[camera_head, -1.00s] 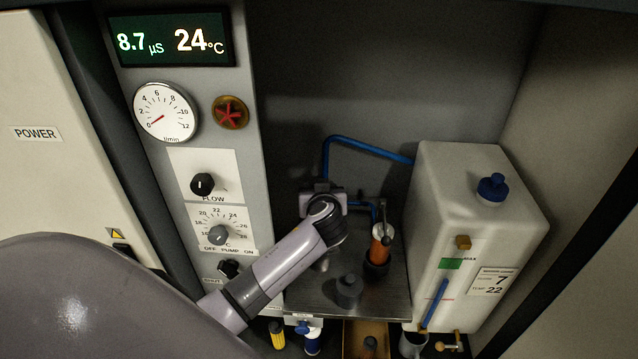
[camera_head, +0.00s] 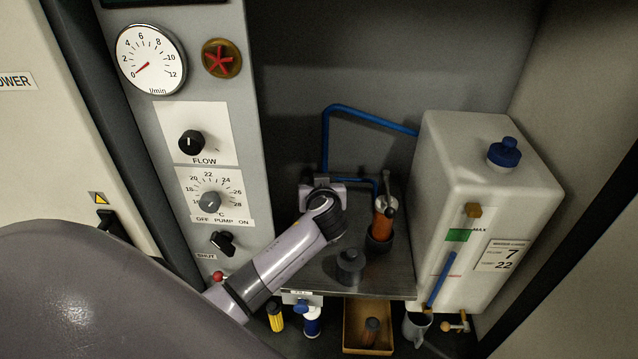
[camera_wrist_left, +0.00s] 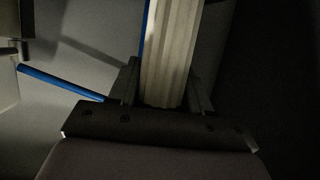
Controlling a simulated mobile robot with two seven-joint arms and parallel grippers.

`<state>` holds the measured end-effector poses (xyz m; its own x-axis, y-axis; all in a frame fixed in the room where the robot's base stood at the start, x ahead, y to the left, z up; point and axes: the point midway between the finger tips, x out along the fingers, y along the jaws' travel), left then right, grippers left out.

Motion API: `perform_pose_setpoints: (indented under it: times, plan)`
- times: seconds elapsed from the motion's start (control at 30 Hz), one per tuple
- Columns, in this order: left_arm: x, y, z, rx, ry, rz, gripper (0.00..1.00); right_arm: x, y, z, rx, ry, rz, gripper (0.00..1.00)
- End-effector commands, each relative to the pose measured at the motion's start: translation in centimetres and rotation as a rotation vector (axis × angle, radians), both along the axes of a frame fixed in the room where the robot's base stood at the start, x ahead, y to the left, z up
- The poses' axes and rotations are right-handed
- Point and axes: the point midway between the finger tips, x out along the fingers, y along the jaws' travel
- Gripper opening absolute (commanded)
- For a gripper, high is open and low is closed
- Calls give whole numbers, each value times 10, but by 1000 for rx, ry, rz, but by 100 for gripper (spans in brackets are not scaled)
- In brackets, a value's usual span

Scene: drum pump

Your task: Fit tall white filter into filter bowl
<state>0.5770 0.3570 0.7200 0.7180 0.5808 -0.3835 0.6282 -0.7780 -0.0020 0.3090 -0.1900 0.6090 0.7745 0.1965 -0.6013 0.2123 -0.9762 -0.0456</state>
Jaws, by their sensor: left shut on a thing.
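The tall white filter (camera_wrist_left: 170,50) is pleated and shows in the left wrist view, held between the fingers of my left gripper (camera_wrist_left: 163,92). It reaches away from the jaws, and its far end is out of frame. In the head view my left gripper (camera_head: 322,188) is over the back left of the metal shelf; its fingers and the filter are hidden there. Right of it stands an orange-brown cylinder (camera_head: 381,226) in a dark base, with a grey fitting above it. I cannot tell which part is the filter bowl. My right gripper is not in view.
A dark capped part (camera_head: 349,267) stands on the shelf (camera_head: 318,276). A white tank (camera_head: 480,190) is on the right, with blue tubing (camera_head: 365,113) behind. Below are a tan tray (camera_head: 368,349), a grey jug (camera_head: 415,327) and small bottles (camera_head: 311,322). The control panel (camera_head: 205,160) is left.

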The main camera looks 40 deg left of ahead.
Motion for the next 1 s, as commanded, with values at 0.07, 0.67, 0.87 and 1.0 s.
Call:
perform_pose_setpoints:
  times: [0.07,0.67,0.87,1.0]
  plan:
    - [0,0,-11,0,0,0,17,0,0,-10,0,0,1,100]
    - [0,0,-51,0,-1,0,17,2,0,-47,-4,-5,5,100]
    - [0,0,-52,0,-1,0,17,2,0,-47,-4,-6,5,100]
    - [0,0,-52,0,-1,0,17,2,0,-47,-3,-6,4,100]
